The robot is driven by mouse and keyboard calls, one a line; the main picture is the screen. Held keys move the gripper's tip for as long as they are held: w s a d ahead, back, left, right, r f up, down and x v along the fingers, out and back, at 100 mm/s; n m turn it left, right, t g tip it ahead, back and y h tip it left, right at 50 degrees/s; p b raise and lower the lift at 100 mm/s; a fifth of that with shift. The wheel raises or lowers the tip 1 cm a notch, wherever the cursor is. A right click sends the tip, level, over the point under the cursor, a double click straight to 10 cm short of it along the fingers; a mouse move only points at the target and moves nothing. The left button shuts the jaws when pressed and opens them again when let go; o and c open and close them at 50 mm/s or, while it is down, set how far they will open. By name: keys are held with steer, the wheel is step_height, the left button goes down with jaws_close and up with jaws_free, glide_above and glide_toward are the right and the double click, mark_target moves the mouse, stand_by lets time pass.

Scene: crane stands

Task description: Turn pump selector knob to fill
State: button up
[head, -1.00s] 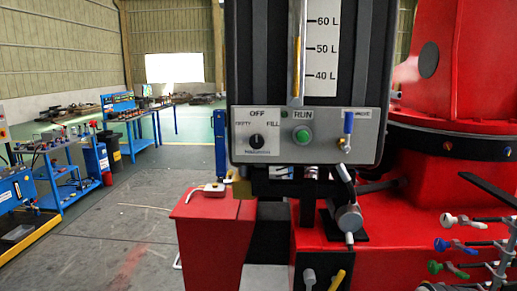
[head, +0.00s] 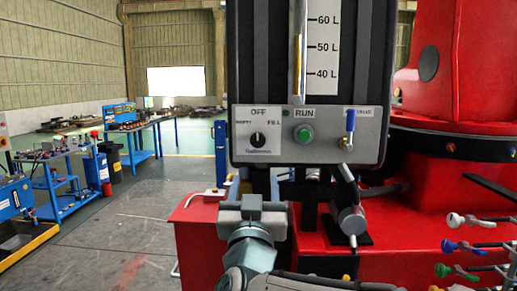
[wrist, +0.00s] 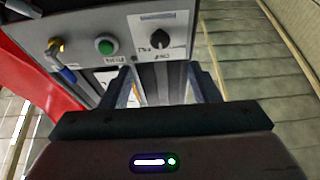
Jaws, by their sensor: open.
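The pump selector knob (head: 257,140) is a small round black knob on a white plate at the left of the grey control panel (head: 345,120). OFF is printed above it, EMPTY to the left and FILL to the right. Its pointer is too small to read surely; it looks roughly upright, toward OFF. My gripper (head: 252,205) is below the panel in the head view, apart from the knob. The wrist view is upside down and shows the knob (wrist: 159,40) ahead, between and beyond the two open fingers of my gripper (wrist: 160,85). Nothing is between them.
A green RUN button (head: 303,134) and a blue lever (head: 350,124) sit right of the knob. A level gauge (head: 321,50) rises above.

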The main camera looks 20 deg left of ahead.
mark_target(258, 142)
steer(key=p+x, duration=0.1)
steer(key=x, duration=0.3)
steer(key=p+x, duration=0.2)
steer(key=x, duration=0.3)
steer(key=p+x, duration=0.2)
steer(key=x, duration=0.2)
steer(key=shift+w+a+r, duration=0.1)
steer(key=shift+w+r, duration=0.15)
steer(key=shift+r, duration=0.2)
steer(key=c, duration=1)
